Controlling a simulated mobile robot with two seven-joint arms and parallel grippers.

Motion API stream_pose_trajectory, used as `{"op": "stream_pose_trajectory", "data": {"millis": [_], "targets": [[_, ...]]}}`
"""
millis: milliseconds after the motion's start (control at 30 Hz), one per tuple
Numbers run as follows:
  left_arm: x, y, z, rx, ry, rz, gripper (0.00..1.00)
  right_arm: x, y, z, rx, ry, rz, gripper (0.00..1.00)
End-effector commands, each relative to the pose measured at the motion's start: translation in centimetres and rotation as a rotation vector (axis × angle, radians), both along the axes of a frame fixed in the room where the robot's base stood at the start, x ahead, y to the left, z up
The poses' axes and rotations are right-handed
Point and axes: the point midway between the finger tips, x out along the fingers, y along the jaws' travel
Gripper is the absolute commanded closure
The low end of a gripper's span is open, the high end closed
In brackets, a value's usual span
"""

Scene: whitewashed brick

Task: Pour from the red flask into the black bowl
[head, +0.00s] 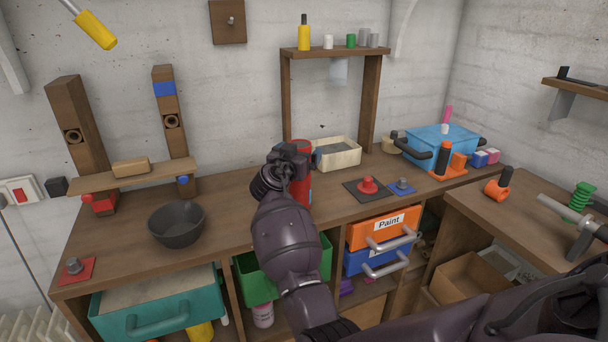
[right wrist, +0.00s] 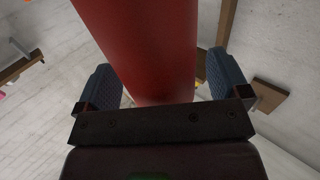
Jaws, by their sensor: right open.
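The red flask (head: 302,184) stands upright on the brown workbench, partly hidden behind my right gripper (head: 297,155). In the right wrist view the flask (right wrist: 150,45) rises between the two blue-grey finger pads of my right gripper (right wrist: 159,85). A gap shows between the flask and the right-hand pad; contact on the left-hand side cannot be told. The jaws are open around the flask. The black bowl (head: 177,226) sits upright on the bench, to the left of the flask, and looks empty. My left gripper is not in view.
A cream tray (head: 346,156) stands just behind the flask. A dark plate with a red knob (head: 368,186) lies to its right. A wooden stand (head: 124,178) is behind the bowl. The bench between bowl and flask looks mostly clear. Open drawers (head: 158,306) jut out below.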

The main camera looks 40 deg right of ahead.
Motion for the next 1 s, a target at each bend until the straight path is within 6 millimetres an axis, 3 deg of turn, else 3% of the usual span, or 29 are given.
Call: {"op": "stream_pose_trajectory", "data": {"millis": [467, 1000], "targets": [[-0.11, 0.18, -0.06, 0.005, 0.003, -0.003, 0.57, 0.07, 0.28, 0.00, 0.001, -0.001, 0.000, 0.07], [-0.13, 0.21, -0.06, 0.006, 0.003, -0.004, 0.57, 0.05, 0.26, 0.01, 0.001, -0.001, 0.000, 0.90]]}}
